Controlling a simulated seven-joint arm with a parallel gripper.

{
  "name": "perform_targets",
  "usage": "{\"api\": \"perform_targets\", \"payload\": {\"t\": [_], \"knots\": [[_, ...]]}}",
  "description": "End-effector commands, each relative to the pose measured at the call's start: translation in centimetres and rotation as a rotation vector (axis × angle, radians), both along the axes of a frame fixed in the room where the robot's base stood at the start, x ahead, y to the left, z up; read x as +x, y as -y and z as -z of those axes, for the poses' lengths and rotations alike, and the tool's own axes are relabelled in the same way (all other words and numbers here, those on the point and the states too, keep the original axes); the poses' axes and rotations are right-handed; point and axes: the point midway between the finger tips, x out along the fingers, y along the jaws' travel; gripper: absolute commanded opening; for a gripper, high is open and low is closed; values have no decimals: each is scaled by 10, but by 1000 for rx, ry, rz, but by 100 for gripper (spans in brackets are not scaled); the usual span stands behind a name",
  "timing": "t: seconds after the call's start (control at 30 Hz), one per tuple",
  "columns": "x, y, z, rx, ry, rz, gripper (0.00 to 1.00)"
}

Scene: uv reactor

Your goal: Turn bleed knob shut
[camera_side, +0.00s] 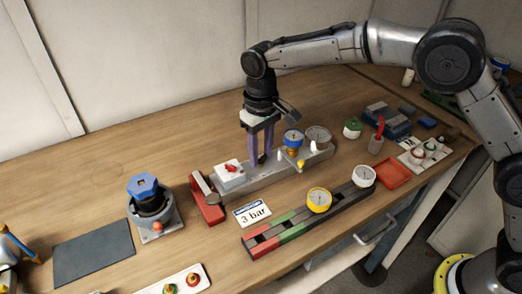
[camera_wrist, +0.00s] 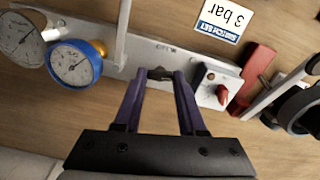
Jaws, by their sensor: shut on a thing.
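My gripper (camera_side: 259,160) points down over the grey manifold bar (camera_side: 286,170) on the bench. In the wrist view its two purple fingers (camera_wrist: 160,74) are closed on the sides of a small dark knob (camera_wrist: 159,72) on the bar. I take this to be the bleed knob; the small label beside it is too small to read surely. The fingers hide most of the knob in the side view. Its turned angle cannot be told.
A white box with a red switch (camera_side: 231,169) and a red block (camera_side: 207,205) are left of my gripper. A blue-rimmed gauge (camera_side: 293,138) and a grey gauge (camera_side: 318,135) stand close on the right. A "3 bar" card (camera_side: 252,213) lies in front. The bench behind is clear.

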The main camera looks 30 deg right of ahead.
Motion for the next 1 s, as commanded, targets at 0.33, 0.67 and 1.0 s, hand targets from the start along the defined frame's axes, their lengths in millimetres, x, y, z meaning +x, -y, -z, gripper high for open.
{"api": "perform_targets", "payload": {"t": [0.33, 0.67, 1.0], "knots": [[0, 0, -2, 1, 3, 170, 0], [0, 0, -2, 1, 3, 212, 0], [1, 0, -2, 2, 3, 213, 47]]}}
